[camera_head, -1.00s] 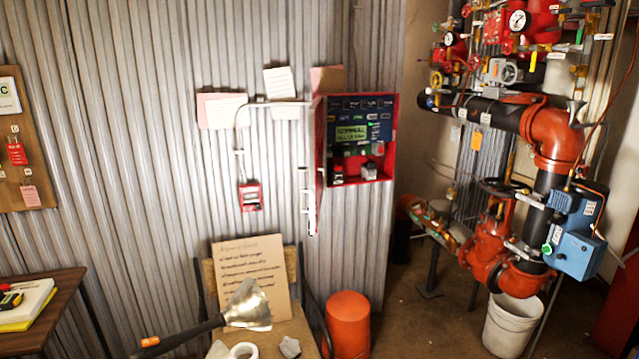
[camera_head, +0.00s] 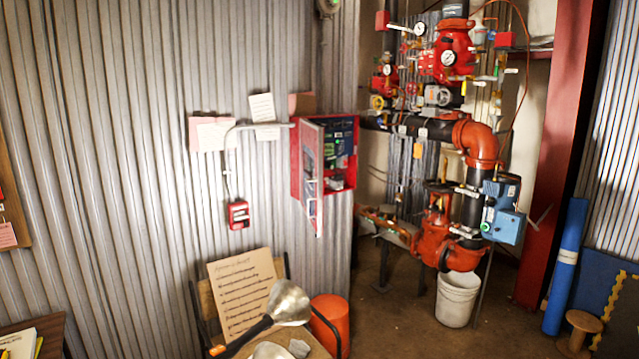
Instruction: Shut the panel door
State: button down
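The panel door (camera_head: 312,180) belongs to the red wall box (camera_head: 342,194) on the corrugated wall, left of the picture's centre. It stands open, jutting out toward me from the box's left side. I see it at a steep angle, as a narrow upright strip with a grey and white face and red edging. It hides the left part of the box's inside, where dark modules and a green label show at the right. My gripper is not in view, so I cannot see its state.
Below the box are a chair (camera_head: 325,346) with a handwritten board (camera_head: 243,295) and an orange bucket (camera_head: 332,320). Red pipework (camera_head: 478,143) and a white bucket (camera_head: 458,300) stand at right. Floor shows between them.

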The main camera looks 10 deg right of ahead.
aim_at(310, 134)
jog(key=i+l+u, duration=0.1)
jog(key=i+l, duration=0.3)
jog(key=l, duration=0.15)
jog(key=i+l+u, duration=0.1)
jog(key=i+l, duration=0.3)
jog(key=l, duration=0.15)
jog(key=i+j+u, duration=0.1)
jog(key=i+j, duration=0.15)
jog(key=i, duration=0.25)
jog(key=i+j, duration=0.25)
jog(key=i, duration=0.2)
jog(key=u, duration=0.05)
